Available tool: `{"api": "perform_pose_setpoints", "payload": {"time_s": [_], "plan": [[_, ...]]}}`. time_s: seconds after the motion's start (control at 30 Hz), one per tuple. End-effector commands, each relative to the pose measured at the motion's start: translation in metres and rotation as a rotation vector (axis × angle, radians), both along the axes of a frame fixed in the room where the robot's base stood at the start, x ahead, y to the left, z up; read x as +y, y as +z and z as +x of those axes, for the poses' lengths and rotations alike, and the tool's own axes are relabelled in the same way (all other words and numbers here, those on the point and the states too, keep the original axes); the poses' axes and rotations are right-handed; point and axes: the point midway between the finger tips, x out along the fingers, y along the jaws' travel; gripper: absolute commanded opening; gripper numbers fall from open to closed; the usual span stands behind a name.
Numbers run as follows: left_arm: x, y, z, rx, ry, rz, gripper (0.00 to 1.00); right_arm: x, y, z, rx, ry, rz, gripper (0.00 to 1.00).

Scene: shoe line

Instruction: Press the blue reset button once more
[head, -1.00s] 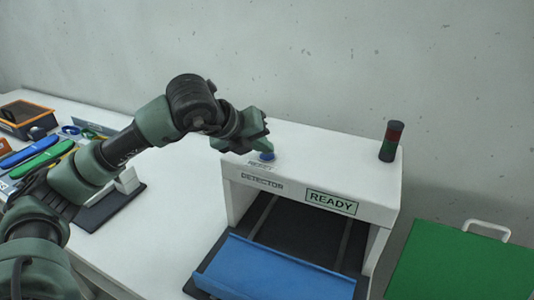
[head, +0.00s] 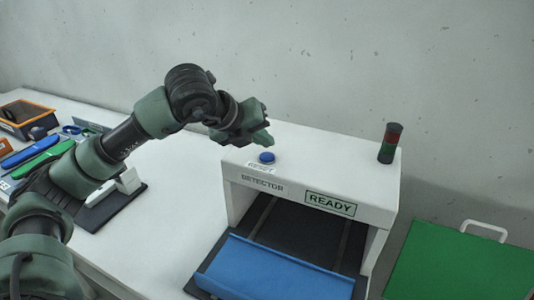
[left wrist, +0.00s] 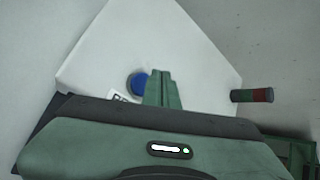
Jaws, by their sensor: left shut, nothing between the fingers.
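The blue reset button (head: 267,157) sits on the top of the white detector box (head: 320,160), behind its RESET label. It also shows in the left wrist view (left wrist: 138,82), just left of the fingers. My left gripper (head: 266,140) is shut and empty. Its fingertips are above and slightly behind the button, apart from it. In the left wrist view the closed green fingers (left wrist: 162,88) point over the box top. The sign (head: 330,203) on the box front reads READY. My right gripper is not in view.
A red and green signal light (head: 390,142) stands at the box's right end. A blue tray (head: 275,268) lies at the box's opening. A green lidded case with a white handle (head: 460,262) is at the right. Tools and a bin (head: 25,118) lie at the left.

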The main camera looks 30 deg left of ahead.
Motion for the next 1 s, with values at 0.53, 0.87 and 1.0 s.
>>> {"api": "perform_pose_setpoints", "payload": {"time_s": [0.53, 0.87, 1.0], "plan": [[0.0, 0.045, 0.0, -0.001, -0.001, -0.001, 0.0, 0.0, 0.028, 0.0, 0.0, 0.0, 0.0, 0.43], [0.0, 0.044, 0.0, 0.0, 0.0, 0.0, 0.0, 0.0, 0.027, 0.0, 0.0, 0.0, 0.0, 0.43], [0.0, 0.044, 0.0, 0.0, 0.0, 0.0, 0.0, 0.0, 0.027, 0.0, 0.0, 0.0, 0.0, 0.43]]}}
